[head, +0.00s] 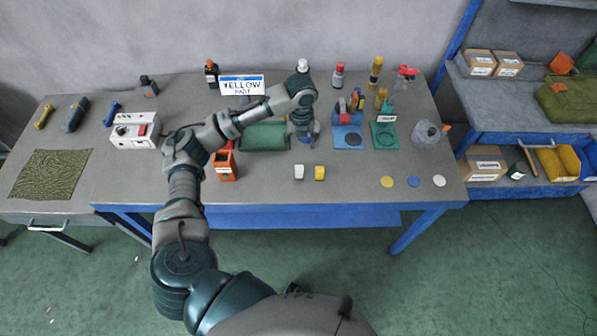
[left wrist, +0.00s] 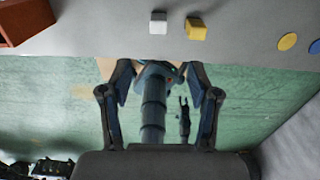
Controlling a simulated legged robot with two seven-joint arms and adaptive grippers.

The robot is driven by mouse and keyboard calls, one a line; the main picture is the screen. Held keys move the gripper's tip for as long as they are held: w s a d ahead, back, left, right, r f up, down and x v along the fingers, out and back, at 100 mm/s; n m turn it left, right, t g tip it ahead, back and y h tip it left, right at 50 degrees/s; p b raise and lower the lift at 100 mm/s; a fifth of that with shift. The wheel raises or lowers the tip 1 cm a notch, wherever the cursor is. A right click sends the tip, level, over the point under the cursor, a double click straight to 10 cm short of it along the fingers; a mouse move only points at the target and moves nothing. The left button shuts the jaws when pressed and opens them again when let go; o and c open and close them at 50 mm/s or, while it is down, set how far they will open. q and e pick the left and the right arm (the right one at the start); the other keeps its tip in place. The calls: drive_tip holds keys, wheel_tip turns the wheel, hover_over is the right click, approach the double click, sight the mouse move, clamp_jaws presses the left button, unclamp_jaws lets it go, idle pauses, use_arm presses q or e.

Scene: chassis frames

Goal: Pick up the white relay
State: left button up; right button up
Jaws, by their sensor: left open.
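The white relay (head: 299,171) is a small white block on the grey workbench, near its front edge. It also shows at the top of the left wrist view (left wrist: 158,22). A yellow block (head: 320,172) stands just to its right, with a small gap between them. My left gripper (head: 304,134) is over the bench behind the white relay, pointing down and apart from it. In the left wrist view its two fingers (left wrist: 160,85) are spread with nothing between them. My right gripper is not in view.
An orange bin (head: 224,165) stands left of the white relay. A green tray (head: 262,137) and a blue holder (head: 347,137) lie behind it. Yellow, blue and white discs (head: 413,182) lie to the right. The bench around the two blocks is clear.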

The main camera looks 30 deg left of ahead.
sight(298, 167)
use_arm(q)
drive_tip(key=f, duration=1)
drive_tip(key=shift+a+f, duration=0.2)
drive_tip(key=shift+f, duration=0.15)
drive_tip(key=shift+a+f, duration=0.25)
drive_tip(key=shift+f, duration=0.35)
drive_tip(key=shift+d+f+p, duration=0.15)
drive_tip(key=shift+d+f, duration=0.1)
drive_tip(key=shift+f, duration=0.9)
drive_tip(key=shift+d+f+p, duration=0.15)
drive_tip(key=shift+d+f, duration=0.05)
drive_tip(key=shift+f, duration=0.95)
drive_tip(key=shift+a, duration=0.4)
clamp_jaws()
